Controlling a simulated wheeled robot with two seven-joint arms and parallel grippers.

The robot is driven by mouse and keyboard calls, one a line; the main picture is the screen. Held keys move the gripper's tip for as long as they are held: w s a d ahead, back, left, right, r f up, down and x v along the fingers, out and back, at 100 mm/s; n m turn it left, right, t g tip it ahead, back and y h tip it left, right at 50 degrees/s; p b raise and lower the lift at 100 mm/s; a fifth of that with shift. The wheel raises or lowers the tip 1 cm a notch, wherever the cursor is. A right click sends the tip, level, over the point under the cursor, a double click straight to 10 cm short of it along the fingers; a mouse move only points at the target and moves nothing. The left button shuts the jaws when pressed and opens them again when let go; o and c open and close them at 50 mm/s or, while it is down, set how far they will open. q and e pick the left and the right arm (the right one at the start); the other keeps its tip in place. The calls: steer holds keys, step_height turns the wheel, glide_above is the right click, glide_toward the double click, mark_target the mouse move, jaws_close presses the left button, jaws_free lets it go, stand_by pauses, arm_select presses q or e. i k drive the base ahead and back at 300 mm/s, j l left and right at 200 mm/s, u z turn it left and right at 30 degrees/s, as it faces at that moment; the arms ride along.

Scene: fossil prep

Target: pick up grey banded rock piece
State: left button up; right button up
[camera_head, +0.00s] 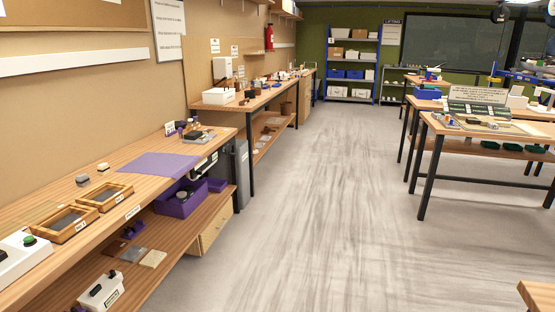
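Two small rock-like pieces sit on the wooden bench along the left wall, behind the wood-framed trays. The nearer one is a grey piece (83,181). The farther one is a paler, tan-topped piece (103,168). They stand apart from each other and from the trays. Banding is too small to make out on either piece, so I cannot tell for sure which is the grey banded rock. Neither of my grippers shows in the head view.
Two wood-framed trays (119,191) and a white box with a green button (29,240) stand on the left bench (158,203), near a purple mat (163,164). A purple bin (182,203) sits on its lower shelf. Worktables (434,124) stand at right. The grey floor (310,200) between is clear.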

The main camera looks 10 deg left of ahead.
mark_target(82, 180)
steer(key=i+j+u, duration=0.1)
steer(key=i+u, duration=0.65)
steer(key=i, duration=0.15)
steer(key=i+l+u, duration=0.15)
steer(key=i+u, duration=0.25)
steer(key=i+l+u, duration=0.4)
steer(key=i+j, duration=0.05)
steer(key=i, duration=0.05)
